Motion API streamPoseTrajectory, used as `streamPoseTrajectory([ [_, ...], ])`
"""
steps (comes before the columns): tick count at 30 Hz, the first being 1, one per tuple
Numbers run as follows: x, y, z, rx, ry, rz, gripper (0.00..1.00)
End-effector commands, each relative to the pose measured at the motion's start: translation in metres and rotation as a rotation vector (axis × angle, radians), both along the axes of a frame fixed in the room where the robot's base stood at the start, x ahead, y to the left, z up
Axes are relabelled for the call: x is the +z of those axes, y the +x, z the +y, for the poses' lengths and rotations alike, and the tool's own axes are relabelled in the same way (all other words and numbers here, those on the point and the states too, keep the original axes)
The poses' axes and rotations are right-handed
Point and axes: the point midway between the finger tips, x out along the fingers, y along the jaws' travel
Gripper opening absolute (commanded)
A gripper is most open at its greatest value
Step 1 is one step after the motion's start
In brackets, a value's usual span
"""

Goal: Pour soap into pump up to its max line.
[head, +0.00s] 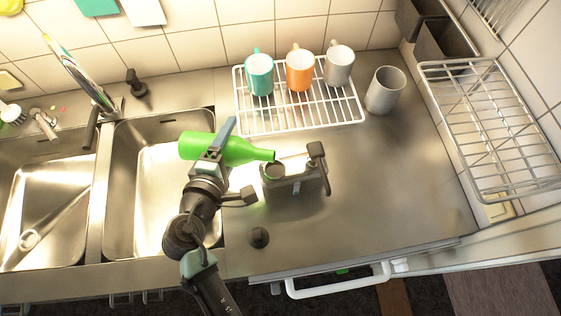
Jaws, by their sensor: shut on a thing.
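My gripper (214,150) is shut around the middle of a green bottle (192,146). The bottle lies nearly level above the right sink basin's edge, its neck pointing right and slightly down. Its mouth is at or just above the round opening at the left of the grey pump container (298,184), which stands on the steel counter. A dark pump head (317,150) shows at the container's right end. Inside the opening I see a green tint. I cannot make out a max line, the soap level or a stream.
A white rack (300,128) with a teal, an orange and a grey mug stands behind. A grey cup (385,91) is beside it. A dark round knob (258,237) sits in front. Two sink basins (120,200) lie left. Counter to the right is clear.

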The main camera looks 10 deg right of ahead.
Motion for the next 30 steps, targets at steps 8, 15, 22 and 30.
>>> streamPoseTrajectory([
  [8, 0.0003, 0.0005, 0.0004, 0.0, 0.025, -0.012, 0.0],
  [15, 0.0011, 0.001, 0.0018, 0.001, 0.089, -0.035, 0.0],
  [22, 0.0013, 0.0009, 0.0017, 0.0, 0.088, -0.035, 0.0],
  [30, 0.0012, 0.001, 0.0017, 0.0, 0.087, -0.034, 0.0],
])
